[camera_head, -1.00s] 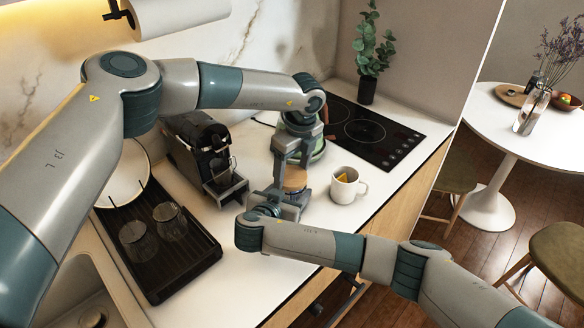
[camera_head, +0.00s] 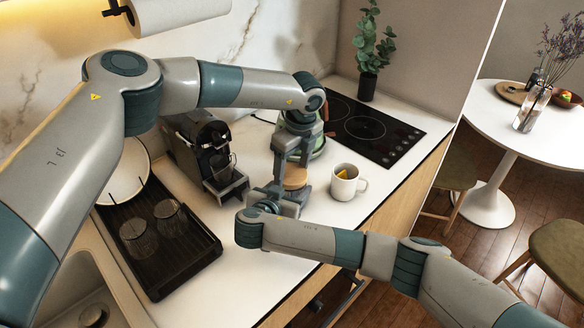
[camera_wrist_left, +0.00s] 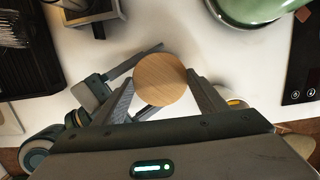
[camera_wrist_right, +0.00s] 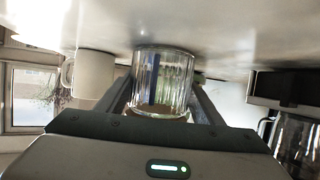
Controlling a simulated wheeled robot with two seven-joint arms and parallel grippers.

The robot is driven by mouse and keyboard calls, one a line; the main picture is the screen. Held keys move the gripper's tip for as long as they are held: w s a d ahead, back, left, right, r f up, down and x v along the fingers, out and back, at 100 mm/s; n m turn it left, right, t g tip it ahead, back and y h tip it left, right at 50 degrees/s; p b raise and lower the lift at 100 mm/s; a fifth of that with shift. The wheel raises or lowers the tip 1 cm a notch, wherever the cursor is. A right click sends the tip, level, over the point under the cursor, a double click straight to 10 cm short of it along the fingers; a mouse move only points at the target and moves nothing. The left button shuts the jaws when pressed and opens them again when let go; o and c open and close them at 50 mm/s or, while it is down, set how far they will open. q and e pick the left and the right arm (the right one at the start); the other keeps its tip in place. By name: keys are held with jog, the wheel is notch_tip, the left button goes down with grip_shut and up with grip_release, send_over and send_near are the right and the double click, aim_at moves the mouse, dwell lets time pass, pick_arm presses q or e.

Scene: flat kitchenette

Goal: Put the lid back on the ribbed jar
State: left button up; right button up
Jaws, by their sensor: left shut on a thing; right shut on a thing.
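The round wooden lid (camera_head: 295,176) is between the fingers of my left gripper (camera_head: 291,172), which points down over the counter; its top fills the middle of the left wrist view (camera_wrist_left: 160,79). My left gripper is shut on it. The clear ribbed jar (camera_wrist_right: 163,75) is between the fingers of my right gripper (camera_wrist_right: 163,98), which is shut on it low at the counter. In the head view the jar is mostly hidden under the lid and grippers. A brownish tone shows at the jar's mouth end; I cannot tell whether the lid is seated.
A white mug (camera_head: 346,182) stands just right of the grippers. A coffee machine (camera_head: 207,152) and a black drying rack (camera_head: 190,270) with two glasses are to the left. A green pot or kettle (camera_wrist_left: 250,8) and the cooktop (camera_head: 372,130) lie behind. The front counter is clear.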

pick_arm(q)
jog(key=shift+f, duration=0.35)
jog(key=o, duration=1.1)
notch_tip(320, 180, up, 12)
jog(key=s+d, duration=0.1)
jog(key=shift+d, duration=0.15)
jog(key=shift+s+f, duration=0.1)
pick_arm(e)
jog(key=o, duration=1.6)
